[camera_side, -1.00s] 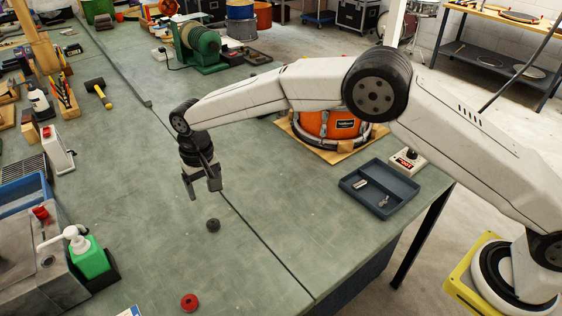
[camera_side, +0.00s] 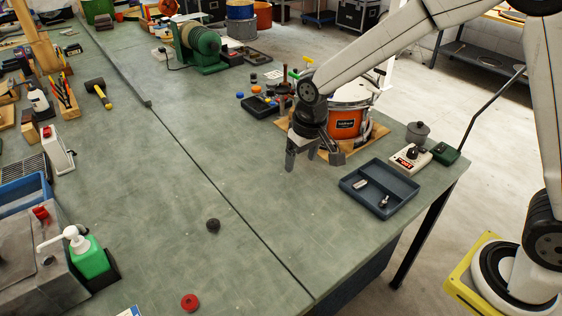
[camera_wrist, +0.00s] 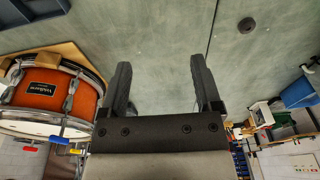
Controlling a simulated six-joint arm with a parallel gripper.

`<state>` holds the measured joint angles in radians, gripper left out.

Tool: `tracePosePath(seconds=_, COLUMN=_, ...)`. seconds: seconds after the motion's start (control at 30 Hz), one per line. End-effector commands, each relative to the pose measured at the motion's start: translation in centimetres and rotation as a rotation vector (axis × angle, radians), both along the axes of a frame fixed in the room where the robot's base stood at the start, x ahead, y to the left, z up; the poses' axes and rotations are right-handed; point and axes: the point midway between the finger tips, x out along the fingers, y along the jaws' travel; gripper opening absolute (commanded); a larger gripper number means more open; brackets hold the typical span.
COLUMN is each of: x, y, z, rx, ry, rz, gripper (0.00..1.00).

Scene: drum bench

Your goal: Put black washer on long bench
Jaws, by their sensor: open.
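The black washer (camera_side: 213,225) lies flat on the green bench top, left of the long seam. It also shows in the wrist view (camera_wrist: 246,25) near the top, beyond the fingers and to the right. The long bench (camera_side: 160,170) is the wide green work surface. My gripper (camera_side: 301,160) is open and empty, above the bench in front of the orange drum, up and to the right of the washer. In the wrist view my gripper's two fingers (camera_wrist: 158,85) stand apart with only bench top between them.
A dark tray (camera_side: 350,195) with small metal parts lies right of my gripper. The orange drum (camera_side: 345,123) stands close behind it. A red washer (camera_side: 189,302) lies near the front. A green-bodied bottle (camera_side: 89,258) stands at left. Bench around the black washer is clear.

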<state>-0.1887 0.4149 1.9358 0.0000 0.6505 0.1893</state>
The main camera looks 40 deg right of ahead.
Motion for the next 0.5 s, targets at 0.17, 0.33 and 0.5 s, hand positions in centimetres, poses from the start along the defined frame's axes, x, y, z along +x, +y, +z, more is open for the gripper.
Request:
tracePosePath(seconds=0.17, x=-4.4, y=-3.4, z=0.3, rx=-0.005, ry=-0.031, rz=-0.004, gripper=0.82)
tracePosePath(seconds=0.33, x=-9.0, y=-5.9, z=0.1, rx=-0.012, ry=-0.059, rz=-0.004, gripper=0.82)
tracePosePath(seconds=0.5, x=-12.8, y=-7.5, z=-0.4, rx=-0.020, ry=-0.082, rz=-0.005, gripper=0.82)
